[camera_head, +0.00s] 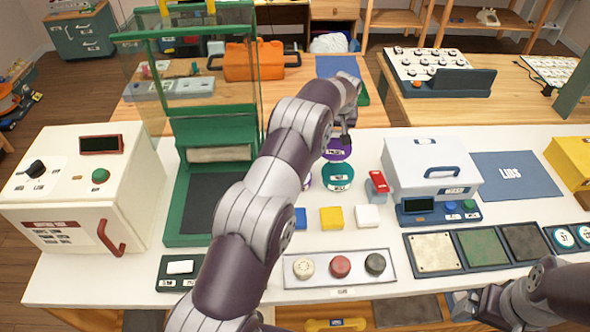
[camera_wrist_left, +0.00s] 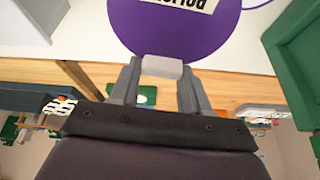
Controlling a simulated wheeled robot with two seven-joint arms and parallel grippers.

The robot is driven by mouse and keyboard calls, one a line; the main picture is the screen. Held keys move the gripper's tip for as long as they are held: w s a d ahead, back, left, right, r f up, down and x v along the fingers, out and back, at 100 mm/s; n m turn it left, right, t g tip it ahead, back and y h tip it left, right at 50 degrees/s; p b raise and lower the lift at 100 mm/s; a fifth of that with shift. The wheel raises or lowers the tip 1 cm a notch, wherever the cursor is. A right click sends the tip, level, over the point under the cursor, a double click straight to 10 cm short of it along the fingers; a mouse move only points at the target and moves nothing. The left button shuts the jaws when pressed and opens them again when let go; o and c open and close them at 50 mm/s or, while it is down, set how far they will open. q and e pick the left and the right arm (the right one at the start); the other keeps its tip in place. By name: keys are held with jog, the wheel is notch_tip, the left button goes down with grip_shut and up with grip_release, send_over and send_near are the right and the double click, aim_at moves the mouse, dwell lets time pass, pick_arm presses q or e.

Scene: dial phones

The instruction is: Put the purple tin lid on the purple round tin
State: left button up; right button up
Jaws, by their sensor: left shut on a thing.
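The purple lid (camera_head: 337,154) is round with a white label, seen in the head view above and behind a teal round item (camera_head: 338,184). In the left wrist view, the purple lid (camera_wrist_left: 178,32) fills the top middle. My left gripper (camera_head: 346,138) is shut on the lid at a pale block-like part between its fingertips (camera_wrist_left: 160,72). A sliver of another purple item (camera_head: 308,183), possibly the purple round tin, shows beside my left arm, which hides most of it. My right gripper (camera_head: 474,308) is at the lower right, its finger gap unclear.
A white box with a handle (camera_head: 430,165) stands right of the teal item, with a red-topped block (camera_head: 377,184) between. A green frame (camera_head: 205,215) stands left. Blue, yellow (camera_head: 331,218) and white blocks lie in front. The blue LIDS mat (camera_head: 530,190) is bare.

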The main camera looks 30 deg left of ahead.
pick_arm(q)
jog(key=shift+n, duration=0.6)
jog(key=s+a+f+b, duration=0.1)
jog(key=s+a+f, duration=0.1)
jog(key=a+f, duration=0.1)
jog(key=s+a+f+b, duration=0.2)
jog(key=a+f, duration=0.1)
jog(key=s+a+f+b, duration=0.2)
jog(key=a+f, duration=0.1)
jog(key=shift+s, duration=0.3)
jog(key=shift+a+f, duration=0.1)
jog(key=shift+f, duration=0.1)
jog(key=shift+f+b, duration=0.15)
jog(key=shift+b, duration=0.15)
jog(key=o, duration=1.1)
jog(key=shift+c, duration=0.2)
